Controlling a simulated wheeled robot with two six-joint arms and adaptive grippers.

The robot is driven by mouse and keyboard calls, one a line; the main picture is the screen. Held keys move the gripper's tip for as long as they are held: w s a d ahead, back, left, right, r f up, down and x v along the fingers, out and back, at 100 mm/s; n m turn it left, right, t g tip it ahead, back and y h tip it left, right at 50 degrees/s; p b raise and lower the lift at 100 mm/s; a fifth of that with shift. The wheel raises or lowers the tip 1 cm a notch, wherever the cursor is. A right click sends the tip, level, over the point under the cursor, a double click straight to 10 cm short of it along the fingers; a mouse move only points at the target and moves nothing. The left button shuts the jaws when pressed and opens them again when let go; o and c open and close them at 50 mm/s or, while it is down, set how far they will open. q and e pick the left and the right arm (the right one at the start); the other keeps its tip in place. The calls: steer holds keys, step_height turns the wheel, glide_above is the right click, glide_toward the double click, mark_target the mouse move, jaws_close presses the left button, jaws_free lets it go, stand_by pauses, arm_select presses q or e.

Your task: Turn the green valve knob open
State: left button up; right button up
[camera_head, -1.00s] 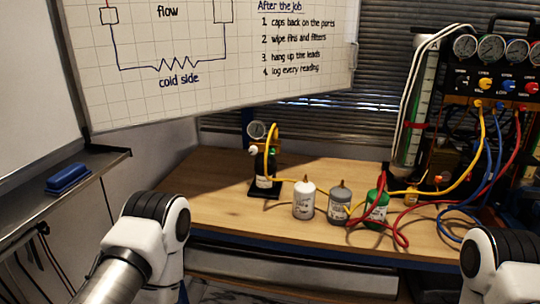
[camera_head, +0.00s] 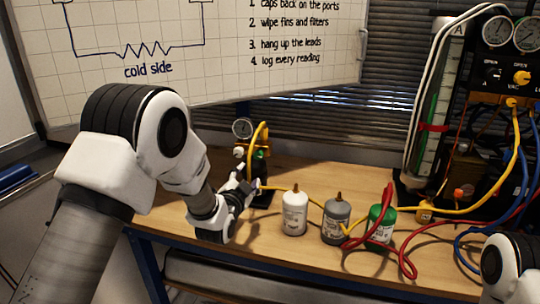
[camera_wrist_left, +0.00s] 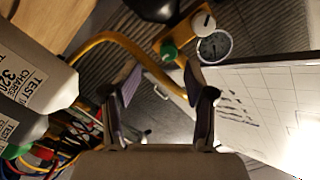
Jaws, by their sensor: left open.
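The green valve knob (camera_wrist_left: 168,50) shows in the left wrist view on a brass block, beside a white knob (camera_wrist_left: 203,22) and a round gauge (camera_wrist_left: 214,47). In the head view the gauge (camera_head: 242,128) tops the small stand at the back left of the bench; the green knob is hard to make out there. My left gripper (camera_head: 248,186) is in front of this stand. In the left wrist view my left gripper (camera_wrist_left: 162,88) is open, its fingers apart and the green knob beyond their tips, not between them. My right gripper is out of view.
A yellow hose (camera_wrist_left: 130,52) curves close to the left fingers. A white bottle (camera_head: 294,212), a grey bottle (camera_head: 337,222) and a green bottle (camera_head: 381,226) stand right of the gripper. A whiteboard (camera_head: 225,60) hangs behind. The manifold with hoses is at the right.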

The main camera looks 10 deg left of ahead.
mark_target(258, 156)
arm_select(q)
steer(key=shift+t, duration=0.4)
steer(key=w, duration=0.1)
steer(key=w+r, duration=0.1)
steer(key=w, duration=0.1)
steer(key=w+r, duration=0.1)
steer(key=w, duration=0.1)
steer(key=shift+d+r+p, duration=0.1)
steer(key=shift+r+p, duration=0.15)
steer(key=shift+p, duration=0.15)
steer(key=w, duration=0.4)
steer(key=shift+w+d+f, duration=0.1)
steer(key=shift+w+f, duration=0.05)
steer(key=shift+f, duration=0.25)
steer(key=shift+s+r, duration=0.15)
steer(key=shift+s, duration=0.05)
jaws_close()
